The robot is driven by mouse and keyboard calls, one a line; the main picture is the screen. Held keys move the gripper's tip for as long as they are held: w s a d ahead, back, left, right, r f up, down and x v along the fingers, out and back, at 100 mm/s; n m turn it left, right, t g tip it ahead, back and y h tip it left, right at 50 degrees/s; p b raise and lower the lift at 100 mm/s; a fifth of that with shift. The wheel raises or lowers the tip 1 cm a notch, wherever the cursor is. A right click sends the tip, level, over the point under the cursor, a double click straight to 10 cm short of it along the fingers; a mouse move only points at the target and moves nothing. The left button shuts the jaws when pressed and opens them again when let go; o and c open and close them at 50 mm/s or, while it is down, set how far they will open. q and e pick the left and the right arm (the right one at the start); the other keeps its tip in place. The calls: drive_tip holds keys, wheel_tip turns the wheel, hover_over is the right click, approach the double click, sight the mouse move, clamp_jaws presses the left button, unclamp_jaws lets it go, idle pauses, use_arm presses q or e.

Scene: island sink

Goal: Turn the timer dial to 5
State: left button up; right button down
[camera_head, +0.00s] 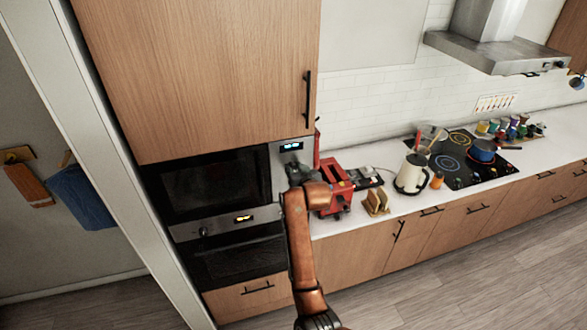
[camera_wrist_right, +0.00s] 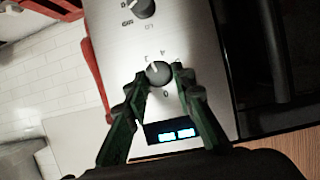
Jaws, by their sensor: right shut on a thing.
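The timer dial (camera_wrist_right: 158,74) is a small round grey knob on the silver control panel (camera_wrist_right: 112,40) of the built-in microwave. My right gripper (camera_wrist_right: 159,76) has its two green fingers on either side of the dial and is shut on it. Printed marks ring the dial, but its exact setting is too small to tell. A lit blue display (camera_wrist_right: 177,134) is on the same panel. In the head view the right gripper (camera_head: 297,172) is in front of the panel below the display (camera_head: 291,146), hiding the dial. My left gripper is not in view.
A second knob (camera_wrist_right: 140,7) is on the panel. The dark microwave door (camera_head: 215,182) is left of the panel, with an oven (camera_head: 240,258) below. A red appliance (camera_head: 336,182), wooden rack (camera_head: 376,203) and kettle (camera_head: 411,174) stand on the counter to the right, close to my arm.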

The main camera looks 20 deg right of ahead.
drive_tip(key=m, duration=0.1)
drive_tip(key=m+y, duration=0.2)
drive_tip(key=shift+d+f, duration=0.3)
drive_tip(key=m+y, duration=0.2)
drive_tip(key=shift+d+f+m, duration=0.15)
drive_tip(key=shift+f+m, duration=0.05)
drive_tip(key=shift+m, duration=0.1)
drive_tip(key=m, duration=0.1)
drive_tip(key=m+t+y, duration=0.1)
drive_tip(key=m, duration=0.1)
drive_tip(key=shift+d+f+y, duration=0.1)
drive_tip(key=shift+f+y, duration=0.1)
drive_tip(key=shift+y, duration=0.1)
drive_tip(key=shift+f+m+t+y, duration=0.15)
drive_tip(key=shift+m+t+y, duration=0.35)
drive_tip(key=shift+m, duration=1.1)
drive_tip(key=c, duration=1.9)
unclamp_jaws()
drive_tip(key=shift+c, duration=0.2)
drive_tip(key=o, duration=0.3)
drive_tip(key=shift+r, duration=0.2)
